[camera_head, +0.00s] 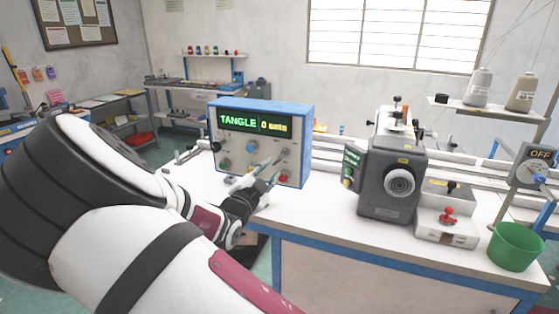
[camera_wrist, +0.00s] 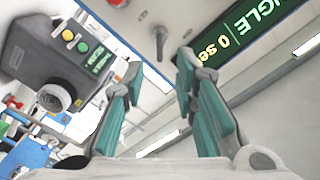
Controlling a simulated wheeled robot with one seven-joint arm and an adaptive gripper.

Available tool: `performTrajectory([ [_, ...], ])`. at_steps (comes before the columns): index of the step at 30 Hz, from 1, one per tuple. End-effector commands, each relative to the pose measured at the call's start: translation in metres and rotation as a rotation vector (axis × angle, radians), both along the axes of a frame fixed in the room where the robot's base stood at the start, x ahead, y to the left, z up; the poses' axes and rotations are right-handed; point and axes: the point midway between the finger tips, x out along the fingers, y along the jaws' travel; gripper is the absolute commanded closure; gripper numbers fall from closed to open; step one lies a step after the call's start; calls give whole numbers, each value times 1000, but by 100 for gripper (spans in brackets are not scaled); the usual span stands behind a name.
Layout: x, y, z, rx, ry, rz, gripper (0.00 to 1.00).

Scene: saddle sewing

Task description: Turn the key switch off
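A blue-framed control box (camera_head: 308,140) stands on the white bench, and its green display reads "TANGLE" and "0 sets". A small metallic key-like switch (camera_head: 283,153) sits on the right of its front panel, above a red button. In the wrist view this switch (camera_wrist: 159,38) points down in the picture, just beyond the gap between the fingertips. My gripper (camera_head: 270,173) is in front of the panel's lower right. Its two teal fingers (camera_wrist: 160,64) are apart with nothing between them. I cannot tell whether a fingertip touches the panel.
A grey sewing machine head (camera_head: 395,180) stands right of the box. A small unit with a red valve (camera_head: 447,218), a green bucket (camera_head: 515,247) and a dial with an "OFF" sign (camera_head: 540,154) are further right. The bench front (camera_head: 330,232) between is clear.

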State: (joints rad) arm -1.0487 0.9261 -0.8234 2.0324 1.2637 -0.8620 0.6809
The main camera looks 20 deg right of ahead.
Motion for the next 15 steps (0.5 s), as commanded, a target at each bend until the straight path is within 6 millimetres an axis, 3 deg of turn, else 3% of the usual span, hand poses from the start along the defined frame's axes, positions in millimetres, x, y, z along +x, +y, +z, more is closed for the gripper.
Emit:
performTrajectory([
  [9, 49, -36, 0, -2, 1, -1, 73],
  [15, 65, -48, 0, 0, 1, -1, 73],
])
